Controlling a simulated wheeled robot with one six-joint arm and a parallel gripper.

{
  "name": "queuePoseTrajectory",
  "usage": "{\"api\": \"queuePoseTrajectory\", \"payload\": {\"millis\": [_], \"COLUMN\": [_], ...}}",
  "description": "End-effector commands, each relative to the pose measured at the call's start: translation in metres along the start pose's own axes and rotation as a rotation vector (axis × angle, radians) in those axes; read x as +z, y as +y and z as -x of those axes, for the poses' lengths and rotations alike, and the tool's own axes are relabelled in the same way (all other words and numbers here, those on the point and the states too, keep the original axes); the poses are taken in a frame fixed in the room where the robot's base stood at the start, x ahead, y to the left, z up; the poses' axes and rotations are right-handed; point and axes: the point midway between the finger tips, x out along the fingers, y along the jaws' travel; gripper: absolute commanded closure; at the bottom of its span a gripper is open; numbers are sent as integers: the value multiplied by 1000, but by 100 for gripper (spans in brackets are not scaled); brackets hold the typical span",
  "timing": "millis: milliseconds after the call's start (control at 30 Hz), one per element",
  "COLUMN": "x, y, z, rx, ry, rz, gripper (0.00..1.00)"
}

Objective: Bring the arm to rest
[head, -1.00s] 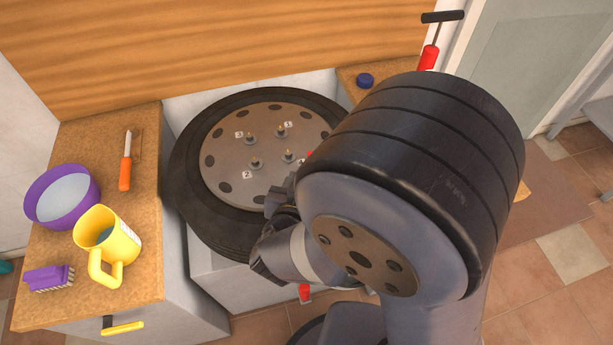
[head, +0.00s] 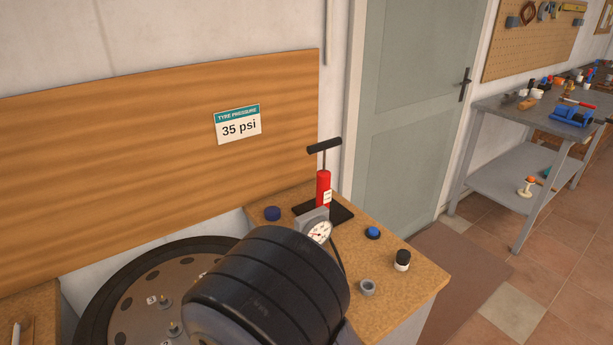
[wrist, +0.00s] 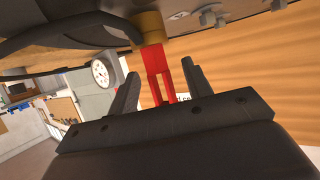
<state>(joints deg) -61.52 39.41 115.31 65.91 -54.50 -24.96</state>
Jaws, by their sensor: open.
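My arm's thick dark joint (head: 268,290) fills the lower middle of the head view and hides my gripper there. In the wrist view my gripper (wrist: 160,68) is open, its two dark fingers spread apart. A red forked piece (wrist: 156,72) shows between the fingers, under a brass-coloured round part (wrist: 150,28). I cannot tell whether the fingers touch the red piece.
Right of my arm, a wooden counter (head: 415,270) holds a red hand pump (head: 323,188), a pressure gauge (head: 318,232) and several small caps. Behind are a wooden board with a "35 psi" sign (head: 238,125) and a door (head: 405,120). A metal workbench (head: 500,190) stands farther right.

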Motion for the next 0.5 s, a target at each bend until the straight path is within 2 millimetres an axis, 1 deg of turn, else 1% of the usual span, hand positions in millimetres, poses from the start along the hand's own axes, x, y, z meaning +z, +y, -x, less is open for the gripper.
{"api": "queuePoseTrajectory", "payload": {"millis": [33,167,200,267,500], "x": [0,0,-4,-8,-10], "y": [2,1,1,0,0], "z": [-10,-28,-27,-24,-23], "rx": [5,3,1,-1,0], "ry": [-1,-1,0,0,-1], "rz": [-1,1,0,0,1], "gripper": [53,53,53,53,53]}}
